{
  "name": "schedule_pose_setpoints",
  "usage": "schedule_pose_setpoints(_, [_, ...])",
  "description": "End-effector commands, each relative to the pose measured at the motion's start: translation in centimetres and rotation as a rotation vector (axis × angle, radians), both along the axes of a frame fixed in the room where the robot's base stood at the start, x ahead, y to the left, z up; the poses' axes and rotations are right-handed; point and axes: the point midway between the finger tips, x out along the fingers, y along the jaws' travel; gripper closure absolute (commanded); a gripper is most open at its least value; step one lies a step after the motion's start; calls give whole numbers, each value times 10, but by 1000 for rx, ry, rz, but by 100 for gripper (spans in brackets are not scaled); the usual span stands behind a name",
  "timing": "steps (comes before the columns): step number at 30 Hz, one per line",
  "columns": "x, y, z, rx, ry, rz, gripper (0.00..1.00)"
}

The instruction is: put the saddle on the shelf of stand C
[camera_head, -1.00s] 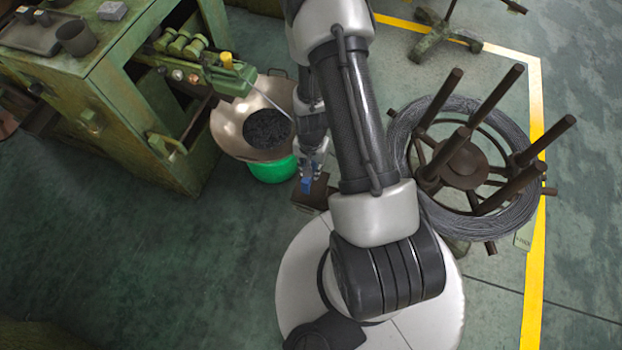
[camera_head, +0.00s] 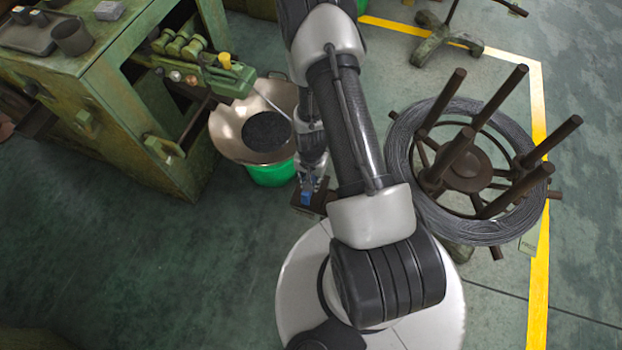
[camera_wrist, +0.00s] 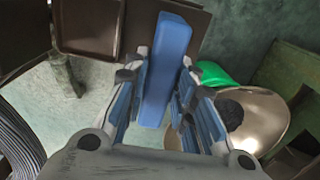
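A blue bar-shaped piece (camera_wrist: 165,70), seemingly the saddle, lies between the fingers of my gripper (camera_wrist: 164,75) in the wrist view. The fingers close in on both its sides, and it reaches past their tips. In the head view it is a small blue patch (camera_head: 306,198) at the tip of my gripper (camera_head: 312,185), beside a dark brown box-like thing (camera_head: 322,203). Dark flat trays or shelf plates (camera_wrist: 88,28) show at the upper left of the wrist view. No stand letter is readable, so I cannot tell which is stand C.
A metal pan with dark contents (camera_head: 228,125) sits over a green tub (camera_head: 272,174). A green machine (camera_head: 110,100) stands at the left. A wire coil (camera_head: 405,165) on a pronged reel (camera_head: 466,168) is at the right. Open floor lies at the lower left.

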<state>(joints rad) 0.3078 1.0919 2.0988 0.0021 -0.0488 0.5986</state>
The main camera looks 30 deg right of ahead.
Motion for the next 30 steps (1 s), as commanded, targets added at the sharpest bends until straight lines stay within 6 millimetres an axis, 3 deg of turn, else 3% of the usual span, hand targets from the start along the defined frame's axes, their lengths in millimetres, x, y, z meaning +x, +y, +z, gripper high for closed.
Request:
schedule_pose_setpoints(8, [0, 0, 1, 0, 0, 0, 57])
schedule_pose_setpoints(19, [0, 0, 5, -1, -1, 0, 57])
schedule_pose_setpoints(23, [1, 0, 23, -1, -3, 0, 57])
schedule_pose_setpoints(30, [1, 0, 78, 0, -3, 0, 57])
